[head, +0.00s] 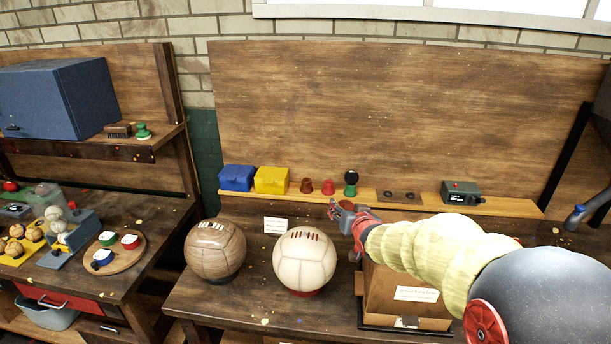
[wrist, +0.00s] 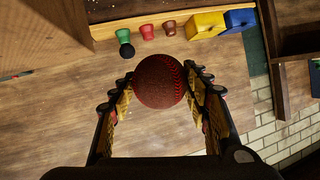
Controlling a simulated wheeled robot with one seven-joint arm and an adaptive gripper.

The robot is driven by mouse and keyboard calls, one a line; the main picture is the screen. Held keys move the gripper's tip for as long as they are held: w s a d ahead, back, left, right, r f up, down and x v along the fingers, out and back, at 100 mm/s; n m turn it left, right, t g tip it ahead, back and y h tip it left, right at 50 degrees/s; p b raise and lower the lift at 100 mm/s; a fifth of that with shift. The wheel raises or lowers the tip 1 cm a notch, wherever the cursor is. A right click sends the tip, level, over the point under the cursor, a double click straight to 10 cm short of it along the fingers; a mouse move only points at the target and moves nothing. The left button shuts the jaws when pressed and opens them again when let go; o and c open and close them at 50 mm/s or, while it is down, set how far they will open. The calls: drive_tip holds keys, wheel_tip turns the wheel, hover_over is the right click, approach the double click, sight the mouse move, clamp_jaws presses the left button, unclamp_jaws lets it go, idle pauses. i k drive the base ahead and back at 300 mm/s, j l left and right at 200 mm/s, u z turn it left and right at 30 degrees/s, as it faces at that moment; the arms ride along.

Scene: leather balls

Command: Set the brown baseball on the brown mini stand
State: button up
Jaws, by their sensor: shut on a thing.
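My gripper (wrist: 160,77) is shut on the brown baseball (wrist: 160,88), a dark reddish-brown ball with red stitching held between the two fingers in the wrist view. In the head view my gripper (head: 342,212) is in front of the back shelf; the ball cannot be made out clearly there. The brown mini stand (head: 307,185) is a small empty cup on the shelf, left of the red stand (head: 328,187). It also shows in the wrist view (wrist: 170,28), beyond the ball and apart from it.
A green stand (head: 350,190) holds a black ball (head: 351,176). Yellow (head: 271,180) and blue (head: 237,178) boxes stand left of the brown stand. Two large leather balls, brown (head: 215,249) and cream (head: 304,260), sit on the bench below. A cardboard box (head: 390,292) stands under my arm.

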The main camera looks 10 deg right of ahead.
sight(307, 181)
drive_tip(key=i+l, duration=0.15)
drive_tip(key=i, duration=0.95)
